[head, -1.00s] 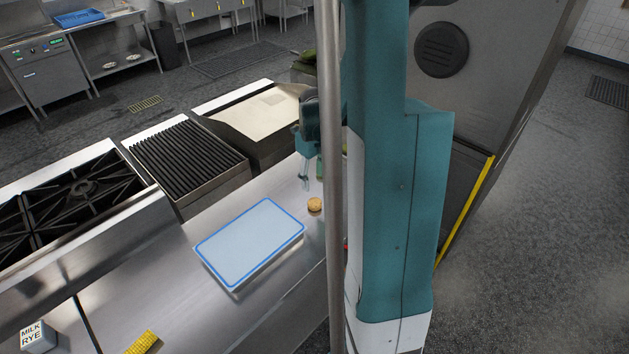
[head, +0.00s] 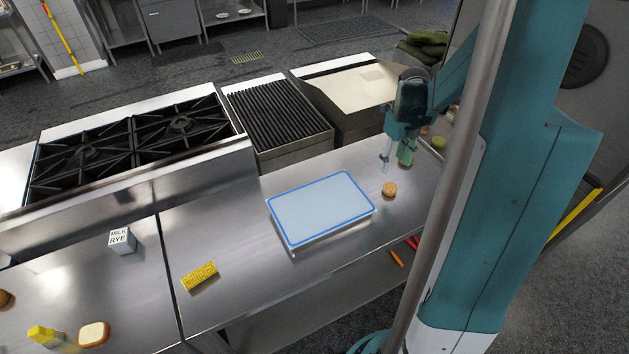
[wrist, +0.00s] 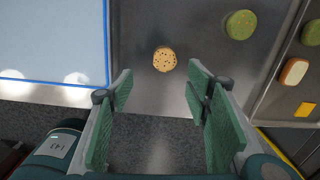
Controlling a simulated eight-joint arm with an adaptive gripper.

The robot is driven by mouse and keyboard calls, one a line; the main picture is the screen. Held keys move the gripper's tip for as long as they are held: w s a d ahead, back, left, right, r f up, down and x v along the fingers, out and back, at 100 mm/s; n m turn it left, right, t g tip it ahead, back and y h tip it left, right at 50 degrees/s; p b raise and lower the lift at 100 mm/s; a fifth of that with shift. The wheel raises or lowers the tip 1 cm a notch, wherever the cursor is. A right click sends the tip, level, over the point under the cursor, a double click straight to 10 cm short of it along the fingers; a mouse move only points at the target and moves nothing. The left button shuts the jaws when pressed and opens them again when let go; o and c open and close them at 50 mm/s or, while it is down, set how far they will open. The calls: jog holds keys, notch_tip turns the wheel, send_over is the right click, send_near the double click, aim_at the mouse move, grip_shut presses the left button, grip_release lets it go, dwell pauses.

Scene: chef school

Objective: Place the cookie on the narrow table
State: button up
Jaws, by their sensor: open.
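The cookie (head: 389,189), round and golden brown, lies flat on the steel counter (head: 230,235), right of a blue-edged white board. In the wrist view the cookie (wrist: 164,59) shows dark chips and lies just beyond the gap between my fingertips. My gripper (head: 396,158) points down above the counter, behind the cookie in the head view. In the wrist view my gripper (wrist: 160,90) has its green fingers wide apart, with nothing between them. I cannot tell for sure which surface is the narrow table.
The board (head: 320,210) lies beside the cookie. A green round item (head: 438,143) lies to the right. A grill (head: 277,115) and burners (head: 140,140) stand behind the counter.

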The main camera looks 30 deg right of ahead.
jog(key=s+a+r+n+t, duration=0.1)
jog(key=a+r+n+t, duration=0.1)
jog(key=a+r+n, duration=0.65)
jog(key=s+a+r+n+t, duration=0.1)
jog(key=a+r+n, duration=0.5)
jog(key=a+n, duration=0.5)
jog(key=s+a+r+n+t, duration=0.2)
jog(key=s+a+n, duration=0.2)
jog(key=a+n, duration=0.3)
jog(key=s+a+r+n+t, duration=0.2)
jog(key=s+a+n, duration=0.3)
jog(key=a+n, duration=0.3)
jog(key=shift+s+a+r, duration=0.3)
jog(key=shift+a+r, duration=0.15)
jog(key=shift+a, duration=1.35)
